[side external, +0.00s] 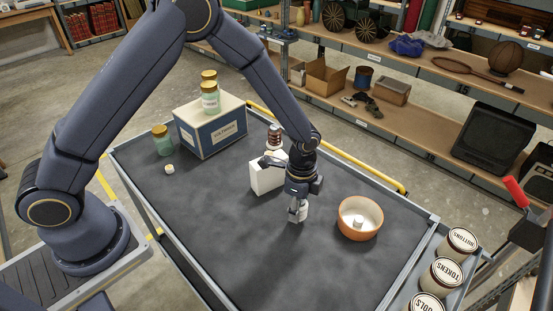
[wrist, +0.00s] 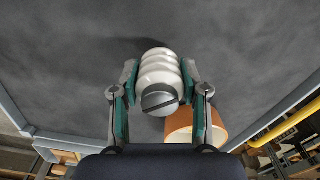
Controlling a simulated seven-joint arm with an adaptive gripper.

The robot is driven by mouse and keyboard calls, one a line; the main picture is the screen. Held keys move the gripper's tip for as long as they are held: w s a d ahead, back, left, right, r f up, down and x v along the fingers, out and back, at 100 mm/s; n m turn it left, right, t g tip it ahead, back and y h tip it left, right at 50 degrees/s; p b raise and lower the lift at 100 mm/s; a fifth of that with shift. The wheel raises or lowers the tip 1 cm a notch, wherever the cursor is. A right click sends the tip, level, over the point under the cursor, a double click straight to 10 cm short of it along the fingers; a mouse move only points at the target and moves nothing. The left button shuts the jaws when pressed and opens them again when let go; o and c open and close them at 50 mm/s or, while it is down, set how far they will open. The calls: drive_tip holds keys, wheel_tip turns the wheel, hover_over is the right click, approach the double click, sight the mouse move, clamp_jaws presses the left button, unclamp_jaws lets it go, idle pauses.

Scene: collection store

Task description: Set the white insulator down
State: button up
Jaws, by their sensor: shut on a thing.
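The white insulator (wrist: 159,70), ribbed with a grey slotted metal end, is between the fingers of my gripper (wrist: 159,88) in the wrist view. My gripper is shut on it, with a teal pad against each side. In the side external view my gripper (side external: 298,209) points down over the dark table top, with the white insulator (side external: 302,213) at its fingertips. Whether the insulator touches the table I cannot tell.
A white block (side external: 258,178) and a brown insulator (side external: 274,138) are close behind. A labelled box (side external: 198,138) with jars stands back left. The table's front (side external: 240,250) is clear.

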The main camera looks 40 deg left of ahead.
drive_tip(key=shift+s+f, duration=0.1)
drive_tip(key=shift+f, duration=1.05)
drive_tip(key=shift+f, duration=0.1)
drive_tip(key=o, duration=1.2)
